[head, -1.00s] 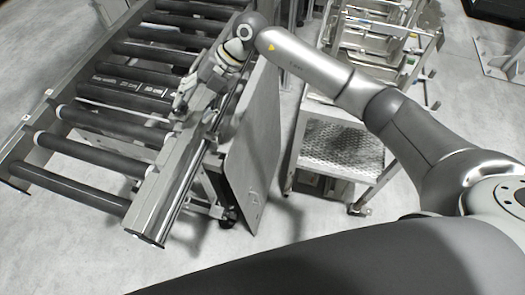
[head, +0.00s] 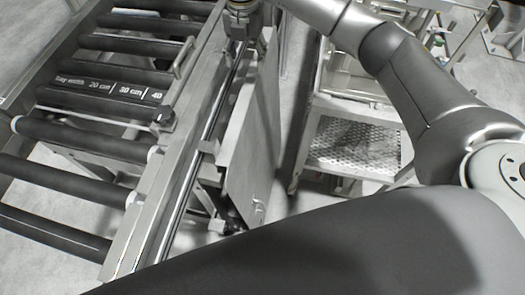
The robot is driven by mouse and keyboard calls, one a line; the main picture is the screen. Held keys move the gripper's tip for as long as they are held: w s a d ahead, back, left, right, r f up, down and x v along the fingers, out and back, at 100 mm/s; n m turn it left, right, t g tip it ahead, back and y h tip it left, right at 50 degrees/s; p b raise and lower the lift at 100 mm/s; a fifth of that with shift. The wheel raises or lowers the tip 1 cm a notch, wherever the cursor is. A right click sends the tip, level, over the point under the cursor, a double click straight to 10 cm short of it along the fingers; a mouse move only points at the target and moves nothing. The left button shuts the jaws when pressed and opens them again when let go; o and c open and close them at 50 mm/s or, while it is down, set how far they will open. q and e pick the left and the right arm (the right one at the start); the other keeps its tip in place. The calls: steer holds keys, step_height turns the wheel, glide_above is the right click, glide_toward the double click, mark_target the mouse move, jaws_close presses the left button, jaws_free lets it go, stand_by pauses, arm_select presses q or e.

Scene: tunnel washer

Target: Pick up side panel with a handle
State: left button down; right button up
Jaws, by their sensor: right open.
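The side panel (head: 252,150) is a flat grey metal sheet. It stands upright, slightly tilted, along the right side of the roller conveyor. A small fitting or hole (head: 258,208) shows near its lower corner. A thin bar handle (head: 183,57) shows left of the conveyor's side rail; I cannot tell whether it belongs to the panel. My right gripper (head: 240,42) is open at the top edge, pointing down over the rail near the panel's top. I see no contact with the panel, and its fingers are small and partly cut off. My left gripper is not in view.
The roller conveyor (head: 85,180) with dark rollers fills the left, and its metal side rail (head: 165,200) runs beside the panel. A metal cart with a perforated shelf (head: 350,145) stands to the right. A narrow strip of floor lies between panel and cart.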

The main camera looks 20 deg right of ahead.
mark_target(249, 84)
steer(key=shift+w+f, duration=0.2)
steer(key=shift+f, duration=0.25)
steer(key=f, duration=0.2)
steer(key=f+p, duration=0.1)
steer(key=f, duration=0.2)
steer(key=shift+s, duration=0.2)
steer(key=f+p, duration=0.1)
steer(key=f, duration=0.3)
steer(key=shift+s+d+p, duration=0.2)
steer(key=shift+p, duration=0.2)
steer(key=shift+w+f, duration=0.1)
steer(key=shift+f, duration=0.5)
jaws_close()
steer(key=shift+w+r, duration=0.1)
steer(key=shift+r, duration=0.1)
